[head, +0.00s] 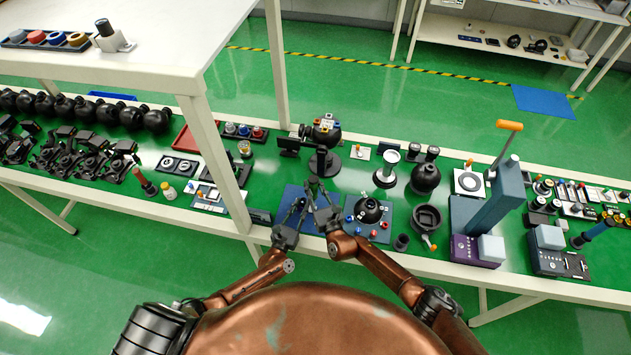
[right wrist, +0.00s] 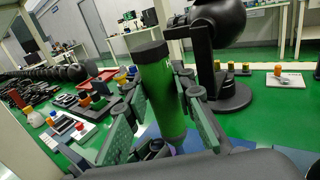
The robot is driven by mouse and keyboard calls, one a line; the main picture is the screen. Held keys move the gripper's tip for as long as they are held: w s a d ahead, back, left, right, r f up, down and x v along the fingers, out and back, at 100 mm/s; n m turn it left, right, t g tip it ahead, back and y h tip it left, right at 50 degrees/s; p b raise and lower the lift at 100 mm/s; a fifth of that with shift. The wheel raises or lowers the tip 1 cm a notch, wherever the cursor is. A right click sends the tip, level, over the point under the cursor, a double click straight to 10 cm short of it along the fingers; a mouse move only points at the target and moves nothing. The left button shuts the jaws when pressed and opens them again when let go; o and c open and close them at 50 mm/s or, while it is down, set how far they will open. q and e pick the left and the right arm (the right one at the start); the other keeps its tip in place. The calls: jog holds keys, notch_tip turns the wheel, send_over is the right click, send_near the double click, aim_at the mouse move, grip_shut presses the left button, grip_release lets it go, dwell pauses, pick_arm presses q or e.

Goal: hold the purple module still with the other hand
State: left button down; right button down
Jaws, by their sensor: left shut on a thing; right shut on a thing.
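My right gripper (head: 316,186) and my left gripper (head: 298,204) are close together over a blue mat (head: 291,222) at the middle of the bench. In the right wrist view, the fingers of my right gripper (right wrist: 163,95) are shut on an upright cylinder (right wrist: 157,78) with a dark top and a green-looking side. A purple-grey patch shows low between those fingers. I cannot tell whether the cylinder is the purple module. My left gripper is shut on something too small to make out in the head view. A purple-fronted box (head: 464,250) stands apart at the right.
A black ball-shaped unit (head: 369,210) sits on a blue plate just right of my grippers. A black stand (head: 324,162) is behind them. A white shelf post (head: 222,165) rises at the left.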

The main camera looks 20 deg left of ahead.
aim_at(315, 184)
jog(key=shift+f, duration=0.25)
jog(key=shift+f, duration=0.15)
jog(key=shift+f, duration=0.45)
jog(key=shift+f, duration=0.3)
dwell(0.7)
jog(key=shift+s+d+f, duration=0.1)
jog(key=shift+f, duration=0.3)
dwell(1.8)
jog(key=shift+r, duration=3.3)
pick_arm(q)
jog(key=c, duration=1.6)
grip_release()
